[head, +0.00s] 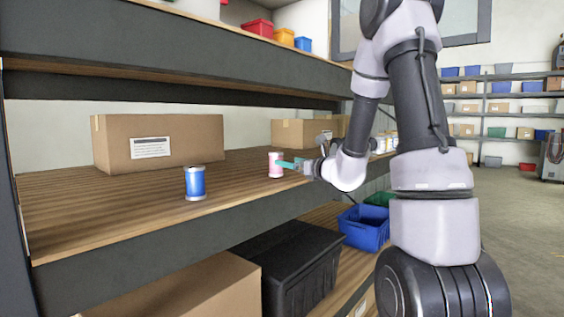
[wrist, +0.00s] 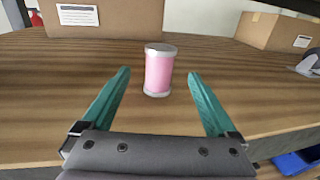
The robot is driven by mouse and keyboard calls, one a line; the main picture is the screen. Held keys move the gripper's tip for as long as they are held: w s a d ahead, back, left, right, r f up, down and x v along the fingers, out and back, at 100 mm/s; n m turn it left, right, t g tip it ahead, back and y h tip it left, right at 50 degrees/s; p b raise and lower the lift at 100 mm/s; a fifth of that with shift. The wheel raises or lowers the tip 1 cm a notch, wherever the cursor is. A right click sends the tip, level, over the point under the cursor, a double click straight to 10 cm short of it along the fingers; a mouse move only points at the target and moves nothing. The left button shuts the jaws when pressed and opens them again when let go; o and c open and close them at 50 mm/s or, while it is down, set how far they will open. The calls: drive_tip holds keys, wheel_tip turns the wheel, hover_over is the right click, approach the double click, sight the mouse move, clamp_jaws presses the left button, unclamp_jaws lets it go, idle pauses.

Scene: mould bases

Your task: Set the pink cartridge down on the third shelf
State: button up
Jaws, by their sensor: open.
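The pink cartridge (head: 275,165) stands upright on the wooden shelf (head: 110,193) in the head view, near its front edge. It has pale end caps. In the wrist view the pink cartridge (wrist: 159,71) stands upright just beyond the fingertips, centred between them. My gripper (wrist: 158,75) has teal fingers spread wide, with a clear gap on each side of the cartridge. In the head view my gripper (head: 285,164) reaches in from the right, level with the cartridge.
A blue cartridge (head: 195,183) stands to the left on the same shelf. A cardboard box (head: 190,140) and another box (head: 297,133) stand behind. A shelf above (head: 180,45) limits height. Below are a black crate (head: 290,265) and blue bin (head: 362,229). Bare shelf lies between the cartridges.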

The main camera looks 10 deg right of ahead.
drive_tip(key=shift+s+d, duration=0.2)
drive_tip(key=shift+s, duration=0.2)
drive_tip(key=s+a+r+n+g+y, duration=0.1)
drive_tip(key=s+a+n, duration=0.1)
drive_tip(key=s+a+r+n+g+y, duration=0.1)
drive_tip(key=a+n, duration=0.1)
drive_tip(key=s+a+r+n+g+y, duration=0.1)
drive_tip(key=s+a, duration=0.1)
drive_tip(key=shift+s+a+r+n+y, duration=0.25)
drive_tip(key=shift+s+r+n+y, duration=0.05)
drive_tip(key=shift+r+n, duration=0.1)
drive_tip(key=s+a+n+g, duration=0.3)
drive_tip(key=s+n+g, duration=0.15)
drive_tip(key=s, duration=0.25)
drive_tip(key=s+a+n+g, duration=0.3)
drive_tip(key=s+n, duration=0.3)
drive_tip(key=s, duration=0.1)
drive_tip(key=s+d+r+n+t+h, duration=0.1)
drive_tip(key=s+d+n+h, duration=0.8)
drive_tip(key=s+d+n, duration=0.1)
drive_tip(key=shift+s+d, duration=0.5)
drive_tip(key=shift+d, duration=0.45)
